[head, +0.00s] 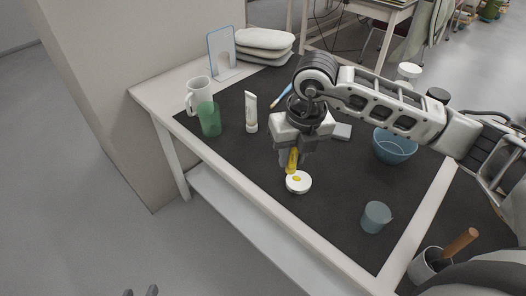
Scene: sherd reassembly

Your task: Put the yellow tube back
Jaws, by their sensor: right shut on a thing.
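The yellow tube (293,158) is held upright or nearly so between the fingers of my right gripper (292,155), which points down over the dark mat. Its lower end is just above or touching a small round white dish (303,188) with a yellow spot in it; I cannot tell which. The upper part of the tube is hidden by the gripper. My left gripper (140,292) shows only as two dark fingertips at the bottom edge, apart and empty, away from the table.
On the mat (240,155) stand a white tube (251,112), a green cup (209,119), a blue bowl (395,146) and a grey-blue cup (375,217). A white mug (199,90) is at the left. The mat's front left is clear.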

